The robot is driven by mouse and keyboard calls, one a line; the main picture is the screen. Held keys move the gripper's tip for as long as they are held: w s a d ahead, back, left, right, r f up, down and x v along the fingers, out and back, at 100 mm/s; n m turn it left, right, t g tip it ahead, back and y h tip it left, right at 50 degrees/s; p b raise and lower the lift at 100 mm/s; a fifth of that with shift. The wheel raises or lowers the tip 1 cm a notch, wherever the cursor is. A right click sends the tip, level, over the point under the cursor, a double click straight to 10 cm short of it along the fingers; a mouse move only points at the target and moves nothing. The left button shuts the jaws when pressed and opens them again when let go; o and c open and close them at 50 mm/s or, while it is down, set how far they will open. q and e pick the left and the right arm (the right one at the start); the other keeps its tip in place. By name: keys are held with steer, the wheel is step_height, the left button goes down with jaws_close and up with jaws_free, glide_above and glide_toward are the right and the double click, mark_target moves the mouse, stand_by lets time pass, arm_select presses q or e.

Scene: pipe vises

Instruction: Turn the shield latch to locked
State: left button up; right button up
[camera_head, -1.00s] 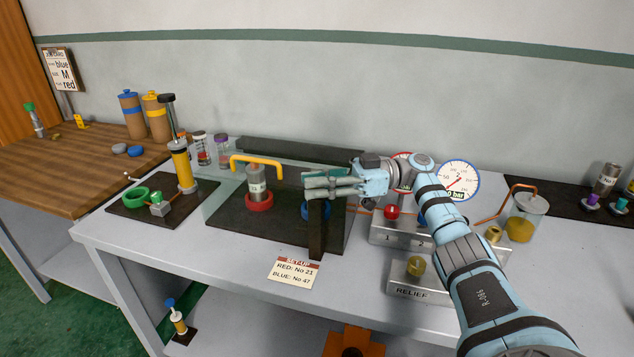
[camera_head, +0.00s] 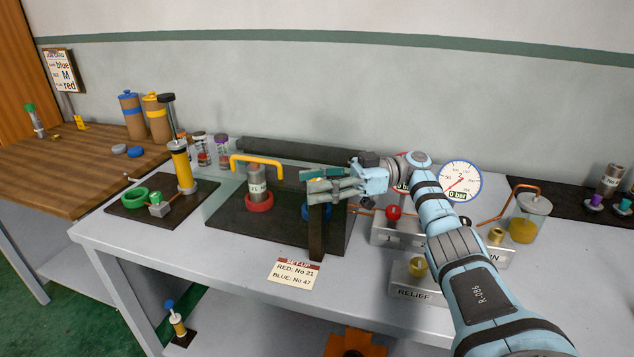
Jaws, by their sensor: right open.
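My right gripper (camera_head: 311,181) is open, with its fingers pointing left at the top of a dark upright post (camera_head: 316,236) at the shield's front right. The fingers cover the top of the post, so the latch and its position cannot be made out. I cannot tell whether the fingers touch it. The clear shield has a yellow handle (camera_head: 256,160) and stands over a dark base plate (camera_head: 232,218). On the plate are a red ring (camera_head: 259,203) holding a grey cylinder (camera_head: 257,180) and a partly hidden blue ring (camera_head: 306,211). My left gripper is out of view.
A set-up card (camera_head: 295,274) lies in front of the plate. To the right are a red knob (camera_head: 394,213), a relief block (camera_head: 417,290), a gauge (camera_head: 461,181) and a glass jar (camera_head: 525,220). A yellow hand pump (camera_head: 182,167) stands left.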

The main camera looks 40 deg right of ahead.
step_height(320, 180, up, 10)
steer(key=shift+r, duration=0.1)
stand_by(0.4)
